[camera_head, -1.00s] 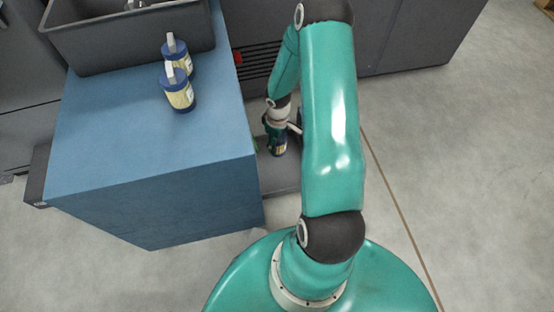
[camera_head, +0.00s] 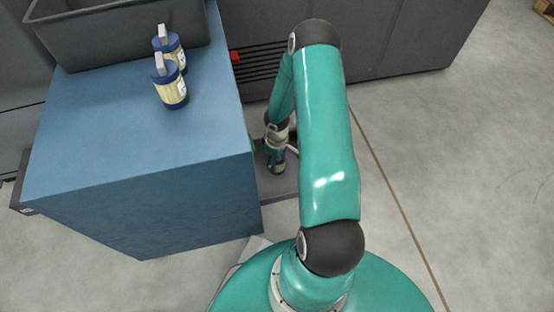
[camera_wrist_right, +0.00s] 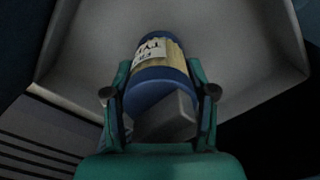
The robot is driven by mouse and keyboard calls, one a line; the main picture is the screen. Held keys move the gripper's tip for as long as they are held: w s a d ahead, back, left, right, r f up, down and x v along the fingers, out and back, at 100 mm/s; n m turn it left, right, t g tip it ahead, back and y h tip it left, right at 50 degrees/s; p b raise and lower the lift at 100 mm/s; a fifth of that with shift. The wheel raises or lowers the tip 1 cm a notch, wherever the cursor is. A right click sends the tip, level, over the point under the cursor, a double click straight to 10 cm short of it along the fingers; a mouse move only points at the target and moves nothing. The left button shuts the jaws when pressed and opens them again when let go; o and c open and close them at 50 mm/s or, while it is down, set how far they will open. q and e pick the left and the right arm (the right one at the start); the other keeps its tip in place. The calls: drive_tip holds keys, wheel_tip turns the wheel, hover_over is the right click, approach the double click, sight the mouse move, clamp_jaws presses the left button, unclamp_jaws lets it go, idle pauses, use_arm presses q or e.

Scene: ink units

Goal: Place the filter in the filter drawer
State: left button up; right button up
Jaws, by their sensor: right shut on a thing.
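My right gripper (camera_wrist_right: 160,95) is shut on a filter (camera_wrist_right: 157,68), a cylinder with a blue cap, a blue far rim and a cream label; its grey handle is between the fingers. In the head view, my right gripper (camera_head: 277,150) and part of the held filter (camera_head: 277,168) show low beside the blue cabinet, over the grey filter drawer (camera_head: 283,187). In the wrist view the drawer's pale grey inner walls (camera_wrist_right: 245,50) surround the filter's far end. I cannot tell whether the filter touches the drawer floor. My left gripper is out of view.
Two more filters, a near one (camera_head: 171,92) and a far one (camera_head: 171,50), stand on the blue cabinet (camera_head: 130,140). A dark grey bin (camera_head: 110,45) is behind them. A dark machine (camera_head: 400,35) stands at the back.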

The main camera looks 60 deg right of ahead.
drive_tip(key=shift+f, duration=0.1)
drive_tip(key=o, duration=1.2)
drive_tip(key=shift+r+p, duration=0.3)
drive_tip(key=shift+r, duration=0.15)
wheel_tip(320, 180, up, 10)
drive_tip(key=p, duration=0.6)
drive_tip(key=shift+r, duration=0.7)
